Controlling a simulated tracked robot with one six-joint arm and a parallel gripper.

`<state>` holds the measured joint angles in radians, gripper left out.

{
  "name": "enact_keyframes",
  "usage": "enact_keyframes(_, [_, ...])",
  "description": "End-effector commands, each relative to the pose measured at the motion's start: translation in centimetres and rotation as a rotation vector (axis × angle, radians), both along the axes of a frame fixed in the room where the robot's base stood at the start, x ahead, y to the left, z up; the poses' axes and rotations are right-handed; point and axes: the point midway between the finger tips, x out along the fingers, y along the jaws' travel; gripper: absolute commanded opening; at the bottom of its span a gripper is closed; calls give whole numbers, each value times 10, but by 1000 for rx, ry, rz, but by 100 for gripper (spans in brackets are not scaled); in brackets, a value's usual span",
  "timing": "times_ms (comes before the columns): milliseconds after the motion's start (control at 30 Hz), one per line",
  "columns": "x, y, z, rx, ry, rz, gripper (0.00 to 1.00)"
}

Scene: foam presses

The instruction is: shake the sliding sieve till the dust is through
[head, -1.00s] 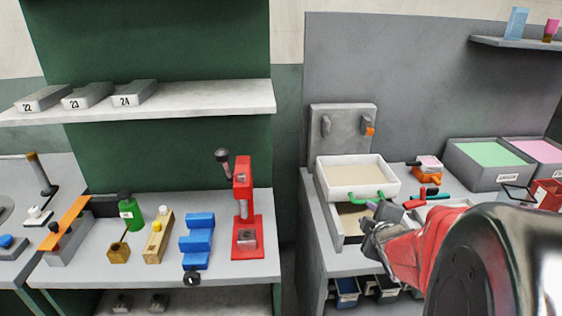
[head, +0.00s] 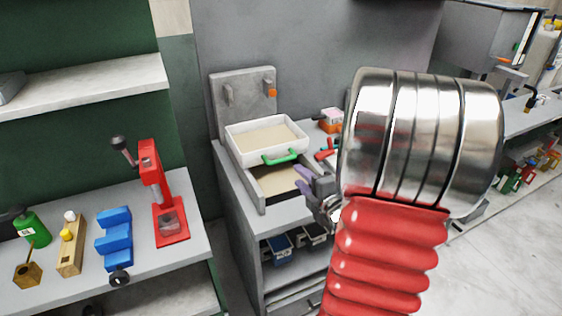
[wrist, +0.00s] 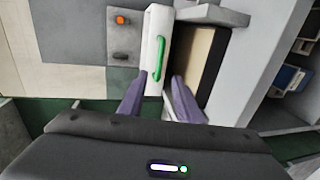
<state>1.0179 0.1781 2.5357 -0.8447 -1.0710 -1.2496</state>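The sliding sieve (head: 240,143) is a white tray with beige material inside and a green handle (head: 281,158) on its near side. It sits over the back of a grey box (head: 256,190), whose beige inside shows at the front. In the wrist view the sieve's white side (wrist: 151,40) and the green handle (wrist: 160,58) lie just beyond my fingers. My gripper (head: 302,182) has purple fingers and is open and empty, a little to the front right of the handle. In the wrist view my fingers (wrist: 160,76) stand apart; I see no contact with the handle.
A grey panel with pegs (head: 241,98) and an orange knob (head: 272,93) stands behind the sieve. A red press (head: 165,200) and blue block (head: 115,238) are on the left bench. Blue bins (head: 277,250) sit below. An orange and pink object (head: 330,120) is right of the sieve.

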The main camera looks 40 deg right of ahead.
Motion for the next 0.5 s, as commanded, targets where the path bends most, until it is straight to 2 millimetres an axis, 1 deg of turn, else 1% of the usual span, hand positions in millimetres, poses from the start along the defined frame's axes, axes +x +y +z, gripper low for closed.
enact_keyframes(133, [7, -2, -2, 1, 1, 1, 31])
enact_keyframes(267, [20, -5, -5, 1, 2, 2, 31])
enact_keyframes(500, [53, -14, -11, 1, 1, 3, 31])
